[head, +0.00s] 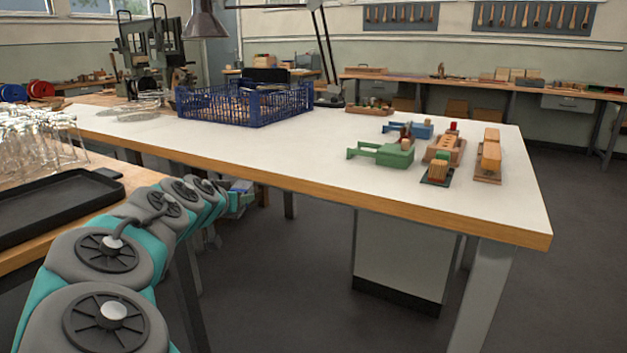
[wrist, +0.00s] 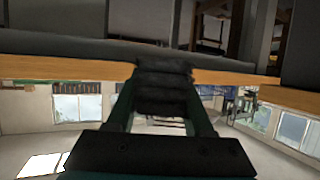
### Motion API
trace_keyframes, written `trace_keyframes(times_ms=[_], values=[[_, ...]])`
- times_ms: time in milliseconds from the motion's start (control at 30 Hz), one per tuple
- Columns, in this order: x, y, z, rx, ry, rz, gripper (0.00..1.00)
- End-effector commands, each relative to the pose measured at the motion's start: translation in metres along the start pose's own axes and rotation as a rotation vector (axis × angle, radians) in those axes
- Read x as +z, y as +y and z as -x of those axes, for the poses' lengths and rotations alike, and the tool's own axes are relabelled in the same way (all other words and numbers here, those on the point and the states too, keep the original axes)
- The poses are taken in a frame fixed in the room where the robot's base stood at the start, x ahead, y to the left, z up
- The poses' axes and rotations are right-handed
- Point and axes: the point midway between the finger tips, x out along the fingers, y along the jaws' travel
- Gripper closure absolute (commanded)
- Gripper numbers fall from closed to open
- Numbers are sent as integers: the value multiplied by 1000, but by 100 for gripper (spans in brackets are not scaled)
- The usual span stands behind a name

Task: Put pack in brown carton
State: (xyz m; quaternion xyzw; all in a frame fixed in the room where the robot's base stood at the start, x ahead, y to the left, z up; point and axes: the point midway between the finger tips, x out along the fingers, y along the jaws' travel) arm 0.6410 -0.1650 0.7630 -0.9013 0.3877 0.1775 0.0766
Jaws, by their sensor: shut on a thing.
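My gripper (head: 238,196) hangs low beside the front edge of the white-topped table, at the end of my arm. In the wrist view my gripper (wrist: 164,95) has its fingers shut on a dark ribbed block, which I take to be the pack (wrist: 163,88). In the head view a small bluish patch shows at the gripper, but the held thing is too small to make out. Brown boxes, possibly cartons (head: 457,108), stand under the far bench. I cannot tell which is the brown carton.
The white-topped table (head: 300,150) bears a blue crate (head: 245,104), several wooden and green fixtures (head: 385,153), and a lamp. Its front middle is clear. A black tray (head: 60,205) and glassware (head: 38,135) sit on the left bench. Open floor (head: 570,260) lies to the right.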

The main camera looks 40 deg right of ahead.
Motion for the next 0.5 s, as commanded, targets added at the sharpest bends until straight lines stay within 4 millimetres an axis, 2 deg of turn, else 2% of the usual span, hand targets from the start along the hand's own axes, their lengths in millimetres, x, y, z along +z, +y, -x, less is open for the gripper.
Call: trace_keyframes(times_ms=[33, 233, 400, 500], values=[[-13, 18, -2, 47, 5, -25, 100], [-60, 76, 13, 213, 5, -90, 100], [-82, 108, 28, 305, 3, -127, 100], [-88, 116, 32, 331, 1, -137, 100]])
